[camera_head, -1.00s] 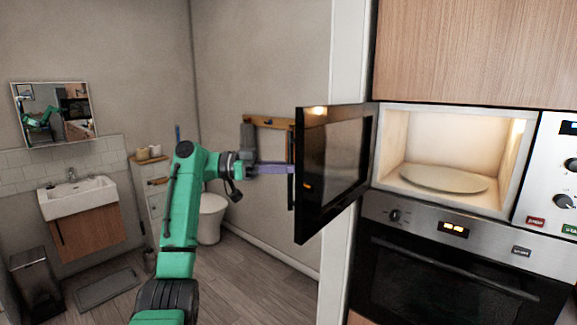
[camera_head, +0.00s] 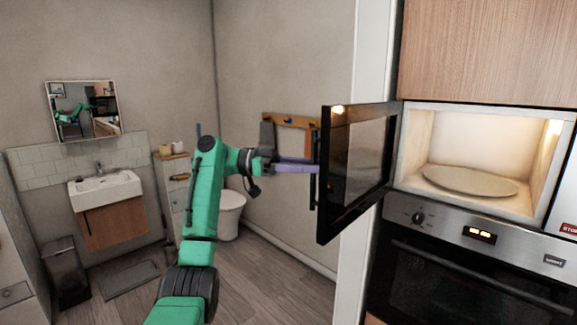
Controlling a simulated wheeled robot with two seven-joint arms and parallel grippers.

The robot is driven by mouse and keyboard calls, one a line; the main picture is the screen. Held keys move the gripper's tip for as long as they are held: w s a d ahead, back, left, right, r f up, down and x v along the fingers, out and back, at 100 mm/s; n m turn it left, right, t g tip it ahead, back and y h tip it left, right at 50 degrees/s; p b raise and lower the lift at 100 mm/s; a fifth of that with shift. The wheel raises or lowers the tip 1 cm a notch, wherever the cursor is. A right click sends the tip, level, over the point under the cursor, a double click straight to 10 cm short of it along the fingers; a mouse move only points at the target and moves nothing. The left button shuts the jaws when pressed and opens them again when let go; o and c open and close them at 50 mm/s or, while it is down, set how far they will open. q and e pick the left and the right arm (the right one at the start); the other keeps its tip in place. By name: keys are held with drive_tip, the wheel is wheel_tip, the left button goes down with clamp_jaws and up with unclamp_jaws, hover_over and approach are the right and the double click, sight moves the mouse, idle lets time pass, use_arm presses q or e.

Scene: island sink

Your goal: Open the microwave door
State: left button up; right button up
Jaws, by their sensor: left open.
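The microwave door (camera_head: 355,165) stands swung wide open to the left of the lit microwave cavity (camera_head: 470,150). A round plate (camera_head: 470,181) lies inside the cavity. The dark vertical door handle (camera_head: 314,180) is on the door's outer side, near its free edge. My left gripper (camera_head: 300,166) is open, with its purple fingers at the handle. The door edge and handle partly hide the fingertips, so I cannot tell whether they touch. My right gripper is not in view.
An oven (camera_head: 460,275) with a knob and display sits below the microwave, and a wooden cabinet (camera_head: 490,50) is above. A sink (camera_head: 105,190), mirror (camera_head: 84,110), toilet (camera_head: 230,212) and bin (camera_head: 67,272) stand at the left. The floor (camera_head: 265,285) between is clear.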

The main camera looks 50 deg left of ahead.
use_arm(q)
drive_tip(key=p+v, duration=0.3)
drive_tip(key=v, duration=1.1)
drive_tip(key=shift+p, duration=0.35)
drive_tip(key=shift+f, duration=0.1)
